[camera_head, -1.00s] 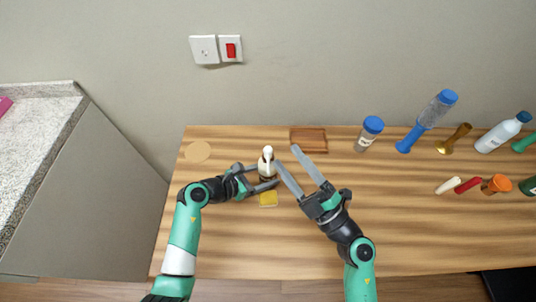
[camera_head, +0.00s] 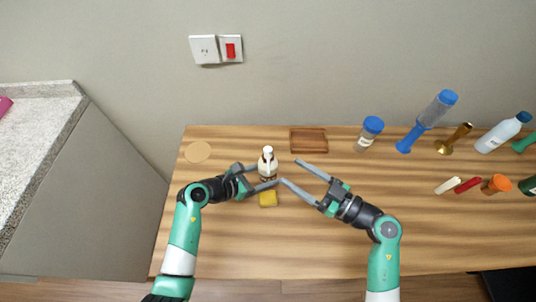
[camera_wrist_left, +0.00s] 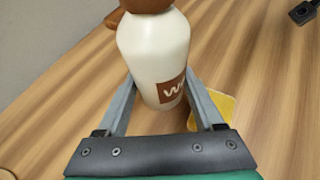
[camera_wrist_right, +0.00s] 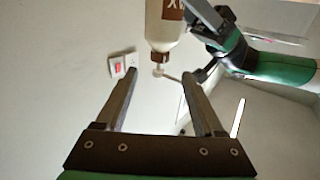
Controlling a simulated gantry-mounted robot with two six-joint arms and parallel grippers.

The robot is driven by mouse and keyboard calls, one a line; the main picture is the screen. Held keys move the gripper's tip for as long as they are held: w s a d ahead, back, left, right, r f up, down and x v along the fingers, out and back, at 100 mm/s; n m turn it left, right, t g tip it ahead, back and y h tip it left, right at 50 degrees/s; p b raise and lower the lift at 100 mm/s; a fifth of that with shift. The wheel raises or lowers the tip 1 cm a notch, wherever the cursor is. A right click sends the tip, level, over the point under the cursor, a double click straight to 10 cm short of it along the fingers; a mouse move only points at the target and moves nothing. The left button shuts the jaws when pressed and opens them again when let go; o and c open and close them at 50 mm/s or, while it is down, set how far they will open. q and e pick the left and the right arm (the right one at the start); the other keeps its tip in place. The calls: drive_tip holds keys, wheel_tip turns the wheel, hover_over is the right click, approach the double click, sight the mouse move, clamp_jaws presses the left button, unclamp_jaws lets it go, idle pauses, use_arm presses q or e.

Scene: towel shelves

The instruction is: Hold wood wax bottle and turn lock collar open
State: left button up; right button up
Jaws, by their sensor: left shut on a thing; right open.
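The wood wax bottle (camera_head: 267,169) is white with a brown label and stands upright on the table. In the left wrist view its white body (camera_wrist_left: 153,50) and brown collar (camera_wrist_left: 147,4) show. My left gripper (camera_head: 267,175) is shut on the bottle's body, one finger on each side. My right gripper (camera_head: 290,171) is open and empty, just right of the bottle, with its fingers pointing at it. In the right wrist view the bottle (camera_wrist_right: 165,28) appears upside down, with the brown collar (camera_wrist_right: 159,57) and pale nozzle (camera_wrist_right: 158,70) beyond the open fingertips.
A yellow sponge (camera_head: 268,199) lies just in front of the bottle. A brown wooden tray (camera_head: 308,141) lies behind it to the right, and a round coaster (camera_head: 198,152) to the left. A blue-lidded jar (camera_head: 369,133) and several other items stand farther right. The front middle is clear.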

sight(273, 159)
drive_tip(key=x, duration=0.9)
drive_tip(key=shift+a, duration=0.15)
clamp_jaws()
